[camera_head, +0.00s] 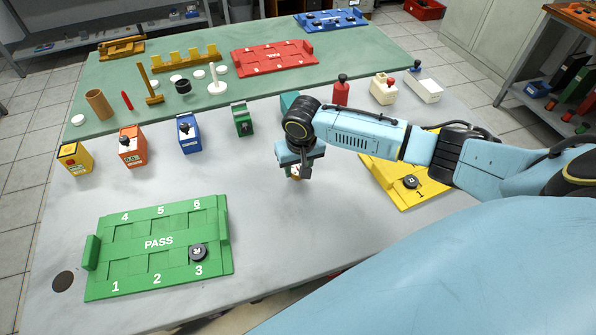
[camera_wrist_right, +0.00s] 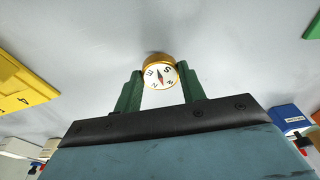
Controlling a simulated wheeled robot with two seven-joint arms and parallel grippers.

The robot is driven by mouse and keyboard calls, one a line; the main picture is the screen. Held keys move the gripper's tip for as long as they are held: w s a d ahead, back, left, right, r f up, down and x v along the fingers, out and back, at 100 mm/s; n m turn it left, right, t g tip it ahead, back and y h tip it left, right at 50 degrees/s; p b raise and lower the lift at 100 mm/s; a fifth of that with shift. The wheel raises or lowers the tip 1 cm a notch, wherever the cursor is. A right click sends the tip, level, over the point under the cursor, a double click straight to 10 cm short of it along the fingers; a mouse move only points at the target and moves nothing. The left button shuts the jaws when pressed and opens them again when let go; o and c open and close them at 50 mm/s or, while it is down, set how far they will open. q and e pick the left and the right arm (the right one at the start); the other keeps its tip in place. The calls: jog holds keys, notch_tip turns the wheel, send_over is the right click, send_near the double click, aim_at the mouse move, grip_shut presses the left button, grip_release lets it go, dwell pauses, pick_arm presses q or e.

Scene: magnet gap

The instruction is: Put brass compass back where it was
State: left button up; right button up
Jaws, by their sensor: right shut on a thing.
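In the head view the right gripper (camera_head: 297,171) is over the grey table, right of the green PASS board, and mostly hides the compass. I cannot tell whether the compass touches the table. My left gripper is not in view.
The green PASS board (camera_head: 158,262) bears a dark puck (camera_head: 198,252) at 3. A yellow board (camera_head: 427,199) lies partly under my right arm. Small coloured boxes, such as the blue one (camera_head: 190,134), stand along the green mat (camera_head: 205,101). Grey table between the boards is clear.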

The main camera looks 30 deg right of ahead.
jog(key=shift+f, duration=0.85)
jog(key=o, duration=0.7)
jog(key=shift+f, duration=0.1)
jog(key=o, duration=0.4)
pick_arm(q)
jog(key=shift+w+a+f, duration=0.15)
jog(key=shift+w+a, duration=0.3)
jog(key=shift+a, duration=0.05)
